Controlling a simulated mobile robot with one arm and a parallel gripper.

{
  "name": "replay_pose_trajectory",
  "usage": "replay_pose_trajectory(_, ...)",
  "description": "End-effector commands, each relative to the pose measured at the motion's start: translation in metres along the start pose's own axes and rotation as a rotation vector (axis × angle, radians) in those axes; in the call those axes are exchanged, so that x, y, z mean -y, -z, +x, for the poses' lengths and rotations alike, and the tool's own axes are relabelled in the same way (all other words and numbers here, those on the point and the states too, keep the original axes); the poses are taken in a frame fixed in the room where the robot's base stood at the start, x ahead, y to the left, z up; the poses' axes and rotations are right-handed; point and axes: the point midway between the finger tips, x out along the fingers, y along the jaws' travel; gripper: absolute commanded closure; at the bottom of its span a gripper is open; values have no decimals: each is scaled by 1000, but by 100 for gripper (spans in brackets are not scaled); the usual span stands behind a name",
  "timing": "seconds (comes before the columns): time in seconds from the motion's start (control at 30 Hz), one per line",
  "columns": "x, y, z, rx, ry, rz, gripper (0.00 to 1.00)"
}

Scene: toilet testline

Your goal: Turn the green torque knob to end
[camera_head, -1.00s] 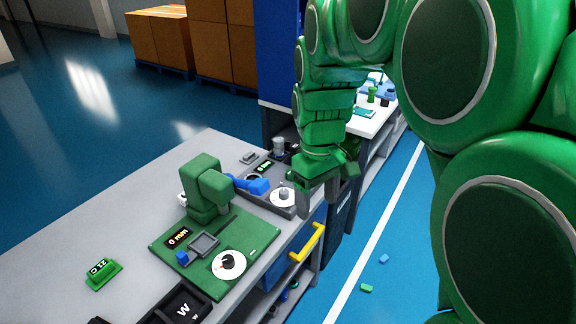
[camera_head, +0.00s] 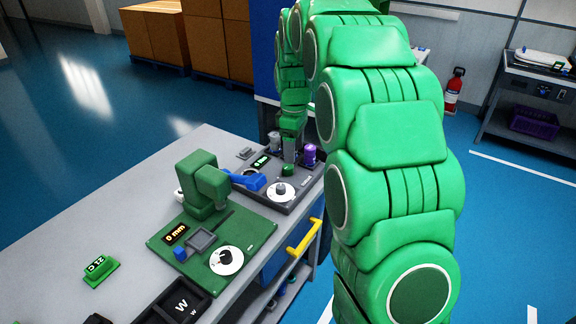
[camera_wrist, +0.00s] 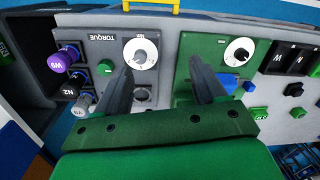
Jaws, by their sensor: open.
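The dark grey torque panel (camera_head: 303,188) lies on the bench; its "TORQUE" label shows in the wrist view (camera_wrist: 100,38). A small green knob (camera_head: 288,169) stands on it, behind a white dial with a grey knob (camera_head: 281,191). In the wrist view the green knob (camera_wrist: 104,67) is left of the left finger, and the white dial (camera_wrist: 141,54) lies beyond and between the fingers. My gripper (camera_head: 291,150) is above the panel's far part, fingers pointing down. In the wrist view my gripper (camera_wrist: 162,86) is open and empty, apart from the green knob.
A purple cylinder (camera_head: 309,155) and a grey cylinder (camera_head: 273,141) stand near my gripper. A green device (camera_head: 205,190) with a blue arm (camera_head: 248,181) stands nearer on a green base (camera_head: 237,231). A yellow handle (camera_head: 305,236) sticks out at the bench front.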

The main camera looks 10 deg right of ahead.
Motion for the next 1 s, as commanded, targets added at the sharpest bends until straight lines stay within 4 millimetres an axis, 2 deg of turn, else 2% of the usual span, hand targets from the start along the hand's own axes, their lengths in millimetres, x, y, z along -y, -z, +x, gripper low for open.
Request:
replay_pose_trajectory(0.2, -43, 20, 20, -5, -11, -118, 30)
replay_pose_trajectory(0.6, -114, 52, 67, -10, -33, -339, 30)
replay_pose_trajectory(0.8, -144, 65, 93, -10, -44, -446, 30)
replay_pose_trajectory(1.0, -163, 73, 110, -10, -53, -516, 30)
